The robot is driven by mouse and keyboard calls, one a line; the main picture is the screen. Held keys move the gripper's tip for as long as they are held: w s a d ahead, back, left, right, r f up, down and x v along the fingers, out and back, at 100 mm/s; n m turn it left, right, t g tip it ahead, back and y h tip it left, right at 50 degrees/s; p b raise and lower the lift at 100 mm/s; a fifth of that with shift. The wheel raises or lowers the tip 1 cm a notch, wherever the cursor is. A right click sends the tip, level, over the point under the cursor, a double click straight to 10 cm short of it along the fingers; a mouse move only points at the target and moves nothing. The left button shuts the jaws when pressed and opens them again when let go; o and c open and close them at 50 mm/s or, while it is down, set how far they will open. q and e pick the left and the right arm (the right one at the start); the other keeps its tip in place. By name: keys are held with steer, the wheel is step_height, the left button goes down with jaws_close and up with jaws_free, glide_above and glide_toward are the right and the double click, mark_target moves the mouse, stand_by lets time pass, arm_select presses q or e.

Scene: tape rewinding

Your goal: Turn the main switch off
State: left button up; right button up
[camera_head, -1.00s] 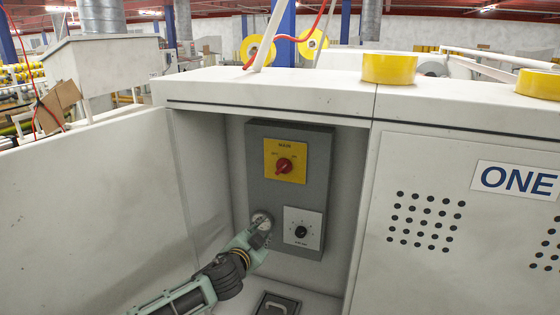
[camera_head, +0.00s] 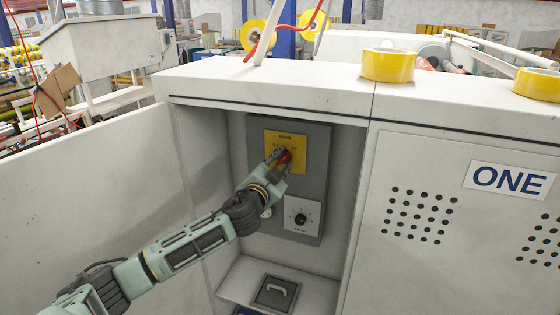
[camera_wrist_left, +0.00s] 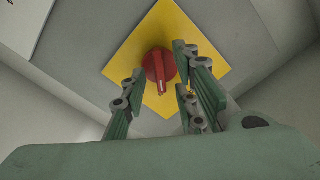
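The main switch is a red rotary knob (camera_head: 284,157) on a yellow plate (camera_head: 301,141), fixed to the upper part of a grey panel inside the open cabinet. In the left wrist view, the red knob (camera_wrist_left: 160,66) lies between the finger tips, with the yellow plate (camera_wrist_left: 188,22) behind it. My left gripper (camera_head: 277,160) is at the knob with its fingers apart on either side. The left gripper (camera_wrist_left: 160,80) shows open in the wrist view, with a gap visible at the right finger. Whether a finger touches the knob is unclear. My right gripper is out of view.
A white dial (camera_head: 302,216) with a black knob sits lower on the panel. The open cabinet door (camera_head: 90,210) stands at left. A closed door labelled ONE (camera_head: 510,180) is at right. Yellow tape rolls (camera_head: 388,66) lie on top.

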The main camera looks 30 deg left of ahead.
arm_select(q)
steer(key=shift+w+a, duration=0.1)
steer(key=shift+w, duration=0.05)
steer(key=shift+c, duration=0.4)
steer(key=c, duration=0.6)
jaws_close()
